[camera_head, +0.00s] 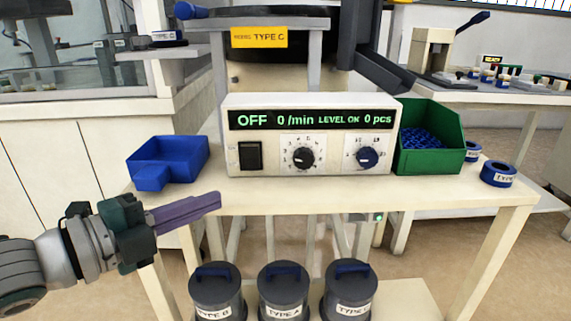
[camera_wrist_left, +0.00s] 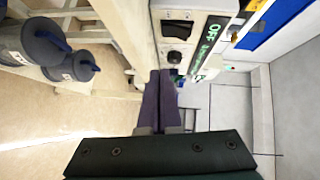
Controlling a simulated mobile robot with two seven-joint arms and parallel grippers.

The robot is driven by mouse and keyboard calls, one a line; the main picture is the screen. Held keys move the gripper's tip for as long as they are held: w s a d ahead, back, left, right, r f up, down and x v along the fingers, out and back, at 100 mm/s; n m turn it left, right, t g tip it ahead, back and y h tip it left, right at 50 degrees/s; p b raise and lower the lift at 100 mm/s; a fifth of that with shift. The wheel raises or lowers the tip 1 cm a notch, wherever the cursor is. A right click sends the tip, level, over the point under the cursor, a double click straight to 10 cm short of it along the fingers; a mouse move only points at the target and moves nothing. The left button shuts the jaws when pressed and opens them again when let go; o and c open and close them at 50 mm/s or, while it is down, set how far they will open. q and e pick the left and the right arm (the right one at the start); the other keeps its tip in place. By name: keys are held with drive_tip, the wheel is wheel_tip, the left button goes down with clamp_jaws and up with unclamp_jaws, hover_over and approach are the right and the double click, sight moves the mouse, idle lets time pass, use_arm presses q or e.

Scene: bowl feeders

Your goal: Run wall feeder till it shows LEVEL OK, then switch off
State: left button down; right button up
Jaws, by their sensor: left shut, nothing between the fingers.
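The feeder's white control box (camera_head: 310,187) stands on the bench, its display (camera_head: 311,120) reading OFF, 0 /min, LEVEL OK, 0 pcs. My right gripper is out of view.
A blue tray (camera_head: 165,162) sits left of the box. A green bin (camera_head: 430,140) of blue parts and blue-and-white rings (camera_head: 498,175) are at the right. Lidded canisters (camera_head: 283,290) stand on the lower shelf.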

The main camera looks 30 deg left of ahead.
use_arm(q)
drive_tip(key=v, duration=0.4)
drive_tip(key=shift+w+a+f+p, duration=0.1)
drive_tip(key=shift+f+p, duration=0.15)
drive_tip(key=shift+p, duration=0.05)
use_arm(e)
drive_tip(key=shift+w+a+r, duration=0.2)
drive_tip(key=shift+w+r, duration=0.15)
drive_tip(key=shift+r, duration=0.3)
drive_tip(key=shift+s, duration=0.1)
use_arm(q)
drive_tip(key=s+d+r+n+g+y+p, duration=0.1)
drive_tip(key=s+d+r+n+g+p, duration=0.4)
drive_tip(key=r+p, duration=0.85)
drive_tip(key=s+d+r+n+g+y+p, duration=0.1)
drive_tip(key=s+d+r+n+g+p, duration=0.35)
drive_tip(key=r+p, duration=0.85)
drive_tip(key=s+d+r+n+g+y+p, duration=0.25)
drive_tip(key=s+r+n+p, duration=0.45)
drive_tip(key=r+p, duration=0.55)
wheel_tip(320, 180, up, 34)
drive_tip(key=w+n+p, duration=0.1)
drive_tip(key=p, duration=3.6)
drive_tip(key=shift+w+g+h, duration=0.2)
drive_tip(key=shift+g+h, duration=0.1)
drive_tip(key=shift+h, duration=0.05)
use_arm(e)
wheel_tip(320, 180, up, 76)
